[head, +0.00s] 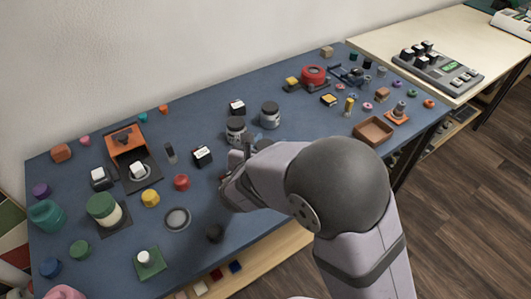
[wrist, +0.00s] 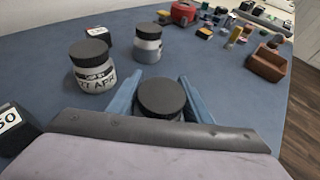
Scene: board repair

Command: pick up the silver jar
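My gripper (wrist: 160,84) has its two blue fingers spread on either side of a dark-lidded jar (wrist: 162,98). Small gaps seem to show between the fingers and this jar. Its body is mostly hidden below the lid, so its colour is hard to tell. In the head view my gripper (head: 236,172) hides it. A pale jar with lettering and a black lid (wrist: 92,68) stands ahead to the left; it also shows in the head view (head: 236,132). A jar with a grey lower band (wrist: 148,45) stands farther ahead, also in the head view (head: 270,116).
A black-and-white box (head: 203,156) stands left of my gripper, and another (head: 237,108) behind the lettered jar. A red round item (head: 313,76) and a brown tray (head: 374,131) lie to the right on the blue mat (head: 300,125). Many small items crowd the left.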

